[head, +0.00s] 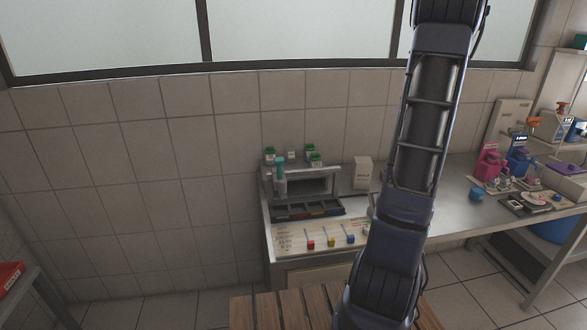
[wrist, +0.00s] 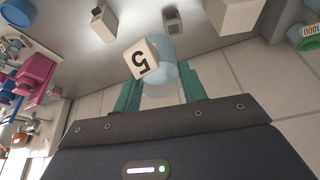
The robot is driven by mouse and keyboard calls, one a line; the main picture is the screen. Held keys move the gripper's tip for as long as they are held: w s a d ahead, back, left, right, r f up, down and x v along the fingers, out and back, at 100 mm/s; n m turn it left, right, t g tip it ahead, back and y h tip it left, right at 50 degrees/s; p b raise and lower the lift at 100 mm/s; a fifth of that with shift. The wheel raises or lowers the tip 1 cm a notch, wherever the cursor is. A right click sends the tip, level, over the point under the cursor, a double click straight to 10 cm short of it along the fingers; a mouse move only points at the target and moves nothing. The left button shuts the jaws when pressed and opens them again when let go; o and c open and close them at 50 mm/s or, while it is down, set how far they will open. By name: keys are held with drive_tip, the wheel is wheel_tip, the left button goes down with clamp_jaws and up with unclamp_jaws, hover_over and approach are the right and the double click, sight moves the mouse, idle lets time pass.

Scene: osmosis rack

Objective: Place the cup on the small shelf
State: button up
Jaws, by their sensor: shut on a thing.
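In the wrist view my gripper (wrist: 160,92) has its green fingers shut on a clear, pale cup (wrist: 165,75). A white cube marked "5" (wrist: 143,61) overlaps the cup's left side; I cannot tell whether it is inside it or beside it. In the head view a small metal shelf (head: 330,170) stands on the left end of the bench, with several green-capped containers (head: 310,150) on top. My gripper and the held cup are hidden in the head view, where my arm crosses the bench.
A white box (head: 363,172) stands right of the shelf; it also shows in the wrist view (wrist: 238,14). A dark tray (head: 308,209) and a panel with coloured blocks (head: 320,239) lie before the shelf.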

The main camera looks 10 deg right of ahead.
drive_tip(key=w+a+r+n+y, duration=0.15)
drive_tip(key=w+a, duration=0.35)
drive_tip(key=a, duration=1)
drive_tip(key=w+a+r+n, duration=0.2)
drive_tip(key=w+a+n, duration=0.15)
drive_tip(key=a, duration=1.15)
drive_tip(key=w+a+r+n+y, duration=0.15)
drive_tip(key=w+a, duration=0.35)
drive_tip(key=a, duration=1.1)
drive_tip(key=f, duration=1.9)
drive_tip(key=shift+d+f, duration=0.2)
drive_tip(key=shift+f, duration=0.15)
drive_tip(key=shift+f, duration=0.1)
drive_tip(key=o, duration=1)
